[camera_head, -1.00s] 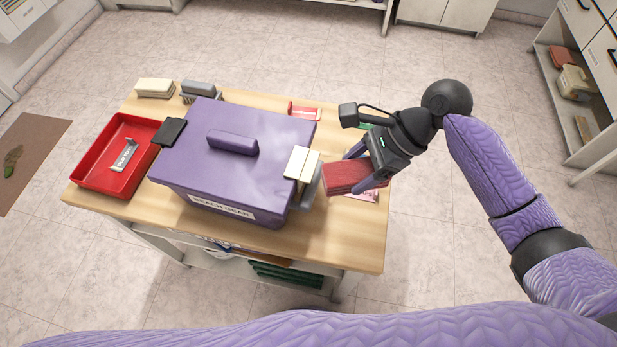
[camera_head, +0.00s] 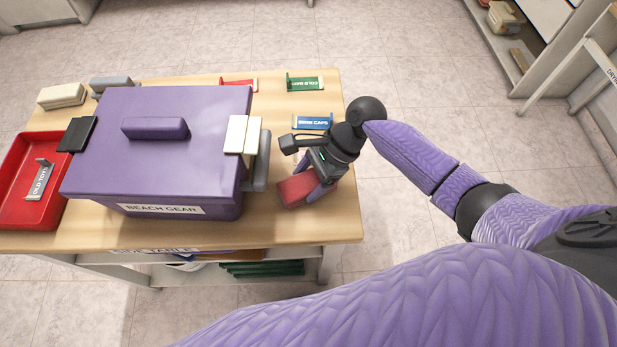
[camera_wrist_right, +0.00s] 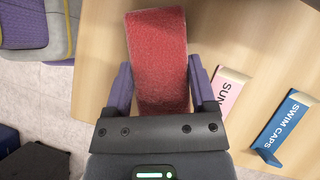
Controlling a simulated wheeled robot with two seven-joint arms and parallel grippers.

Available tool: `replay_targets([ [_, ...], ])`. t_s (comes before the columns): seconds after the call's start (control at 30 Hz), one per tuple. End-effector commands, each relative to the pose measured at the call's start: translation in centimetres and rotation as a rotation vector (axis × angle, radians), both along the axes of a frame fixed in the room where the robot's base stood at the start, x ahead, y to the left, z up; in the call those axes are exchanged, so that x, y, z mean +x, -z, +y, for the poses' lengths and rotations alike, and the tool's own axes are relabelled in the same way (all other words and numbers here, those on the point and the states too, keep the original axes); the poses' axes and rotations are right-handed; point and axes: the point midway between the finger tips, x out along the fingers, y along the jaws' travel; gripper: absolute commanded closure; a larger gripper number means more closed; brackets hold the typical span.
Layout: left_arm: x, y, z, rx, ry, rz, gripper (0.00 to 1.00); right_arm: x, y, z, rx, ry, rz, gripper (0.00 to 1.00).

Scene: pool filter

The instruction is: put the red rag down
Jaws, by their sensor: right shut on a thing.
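The red rag (camera_head: 295,190) is a folded red block at the right front part of the wooden table (camera_head: 330,225), right of the purple box. My right gripper (camera_head: 308,190) is shut on it from the far right side. In the right wrist view the rag (camera_wrist_right: 158,60) lies between the two purple fingers (camera_wrist_right: 158,88). The rag is at or just above the tabletop; I cannot tell whether it touches. My left gripper is not in view.
A purple box (camera_head: 160,150) labelled BEACH GEAR fills the table's middle. A red tray (camera_head: 30,205) is at left. Behind the right gripper stand a blue SWIM CAPS sign (camera_head: 312,122) and a green sign (camera_head: 306,84). A pink sign (camera_wrist_right: 228,92) is beside the right finger. Bare table lies along the front right.

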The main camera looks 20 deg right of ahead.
Motion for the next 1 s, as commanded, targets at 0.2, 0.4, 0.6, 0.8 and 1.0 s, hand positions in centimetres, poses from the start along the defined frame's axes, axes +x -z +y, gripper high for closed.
replay_targets([
  [0.2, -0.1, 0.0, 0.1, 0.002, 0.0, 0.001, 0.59, 0.0, 0.1, 0.0, 0.0, 0.0, 0.0, 0.0],
  [0.4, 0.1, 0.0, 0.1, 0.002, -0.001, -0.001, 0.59, 0.0, 0.0, 0.0, 0.0, 0.0, 0.0, 0.0],
  [0.6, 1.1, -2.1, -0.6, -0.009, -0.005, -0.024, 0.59, 0.3, -3.9, -2.3, -0.001, 0.002, -0.003, 0.0],
  [0.8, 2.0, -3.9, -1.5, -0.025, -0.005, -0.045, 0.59, 0.6, -8.2, -5.5, -0.002, 0.0, -0.002, 0.0],
  [1.0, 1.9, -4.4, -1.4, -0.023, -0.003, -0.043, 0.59, 0.7, -9.9, -6.9, 0.0, -0.001, 0.001, 0.0],
])
